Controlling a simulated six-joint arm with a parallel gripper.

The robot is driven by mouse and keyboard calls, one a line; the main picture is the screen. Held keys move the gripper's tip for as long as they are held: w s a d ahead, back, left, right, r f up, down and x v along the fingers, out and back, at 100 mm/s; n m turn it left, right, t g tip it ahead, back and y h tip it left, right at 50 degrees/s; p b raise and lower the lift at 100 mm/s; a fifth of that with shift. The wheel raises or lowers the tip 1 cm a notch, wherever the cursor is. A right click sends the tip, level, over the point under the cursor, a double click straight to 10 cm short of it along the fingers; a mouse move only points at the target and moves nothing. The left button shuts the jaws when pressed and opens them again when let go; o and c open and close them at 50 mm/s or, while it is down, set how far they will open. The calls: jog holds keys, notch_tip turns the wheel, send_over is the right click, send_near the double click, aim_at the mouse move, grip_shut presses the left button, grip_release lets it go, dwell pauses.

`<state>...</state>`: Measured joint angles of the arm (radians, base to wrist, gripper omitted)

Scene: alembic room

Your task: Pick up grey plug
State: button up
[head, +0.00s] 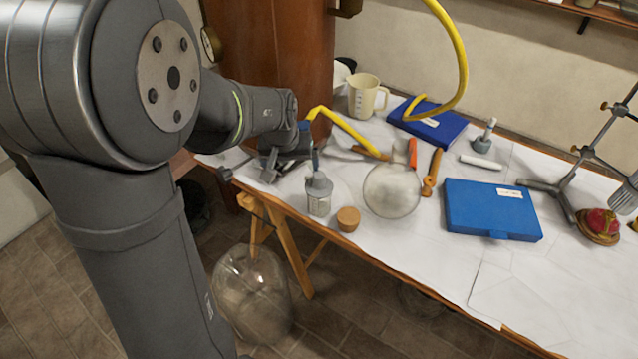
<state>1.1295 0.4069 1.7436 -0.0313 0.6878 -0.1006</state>
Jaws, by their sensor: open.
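My gripper (285,165) is over the left end of the table, low above the white cover. It is open, and I see nothing held between its fingers. A small dark grey piece (225,174) lies at the table's left edge, left of my gripper and apart from it. It may be the grey plug, but it is too small to tell. Another grey piece with a pale upright stem (482,143) stands at the back right of the table, far from my gripper. I cannot tell for certain which one is the plug.
A clear jar with a grey top (319,194) stands close to the right of my gripper, with a cork (348,219) and round glass flask (392,191) beyond. A yellow hose (345,127) passes behind. A blue case (492,210) lies to the right. The front right cover is clear.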

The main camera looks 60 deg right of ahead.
aim_at(319, 174)
jog(key=s+r+m+h, duration=0.1)
jog(key=s+r+m, duration=0.2)
jog(key=s+r, duration=0.35)
jog(key=x, duration=1.2)
jog(key=shift+w+d+r, duration=0.15)
jog(key=shift+w+d, duration=0.2)
jog(key=shift+d, duration=0.05)
jog(key=shift+w+x, duration=0.15)
jog(key=shift+x, duration=1.2)
jog(key=shift+w+x, duration=0.1)
jog(key=shift+x, duration=1.2)
jog(key=shift+r, duration=0.1)
jog(key=c, duration=1.1)
